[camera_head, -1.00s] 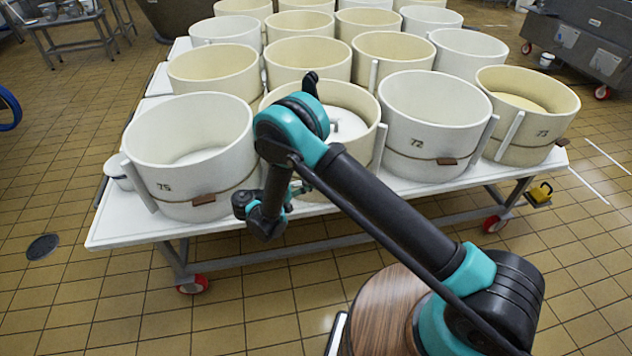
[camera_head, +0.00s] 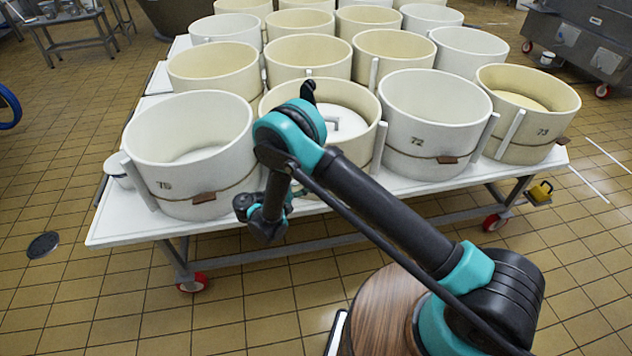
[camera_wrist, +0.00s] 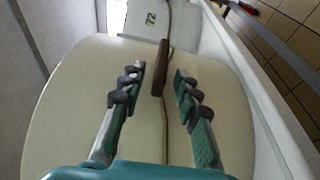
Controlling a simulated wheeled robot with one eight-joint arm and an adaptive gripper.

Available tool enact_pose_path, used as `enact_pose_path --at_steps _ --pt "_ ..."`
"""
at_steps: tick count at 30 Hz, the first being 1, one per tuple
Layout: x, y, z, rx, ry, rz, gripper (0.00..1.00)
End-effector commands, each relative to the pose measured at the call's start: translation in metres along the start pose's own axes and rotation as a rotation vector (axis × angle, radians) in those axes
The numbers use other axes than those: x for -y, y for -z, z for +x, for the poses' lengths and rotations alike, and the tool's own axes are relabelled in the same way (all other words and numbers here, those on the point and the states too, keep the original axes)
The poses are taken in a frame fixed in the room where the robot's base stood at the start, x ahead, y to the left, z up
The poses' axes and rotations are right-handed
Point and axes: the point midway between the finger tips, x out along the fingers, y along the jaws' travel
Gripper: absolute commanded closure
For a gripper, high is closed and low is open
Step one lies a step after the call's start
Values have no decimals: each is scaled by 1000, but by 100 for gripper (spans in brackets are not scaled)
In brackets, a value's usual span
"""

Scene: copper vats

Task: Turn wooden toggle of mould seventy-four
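A cream mould (camera_head: 371,143) stands in the front row between the mould marked 72 and a left one whose number looks like 75. My arm hides most of its front, and its number is not visible. In the wrist view this mould's wall (camera_wrist: 85,95) fills the middle, with a cord running along it. Its dark brown wooden toggle (camera_wrist: 160,67) sits on the cord. My gripper (camera_wrist: 160,75) is open, its fingers on either side of the toggle in the picture, with a visible gap on both sides. The head view does not show the fingers clearly.
Mould 72 (camera_head: 432,125) and mould 73 (camera_head: 525,120) stand to the right, the left mould (camera_head: 185,150) close by, each with its own toggle. Several moulds stand behind on the white wheeled table (camera_head: 115,222).

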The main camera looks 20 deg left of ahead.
Motion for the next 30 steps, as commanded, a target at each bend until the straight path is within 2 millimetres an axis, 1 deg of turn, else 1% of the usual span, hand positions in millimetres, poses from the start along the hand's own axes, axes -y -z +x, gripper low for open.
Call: enact_pose_path --at_steps 6,10,14,18,24,27,30 --pt "-1 0 0 0 0 0 68" --pt "-9 0 0 0 0 1 68" --pt "-27 0 0 0 -1 1 68" --pt "-52 -1 1 1 -1 1 68" --pt "-83 -1 1 1 -1 1 68" --pt "-93 -1 1 1 -1 0 68" --pt "-98 -1 1 1 -1 0 68"
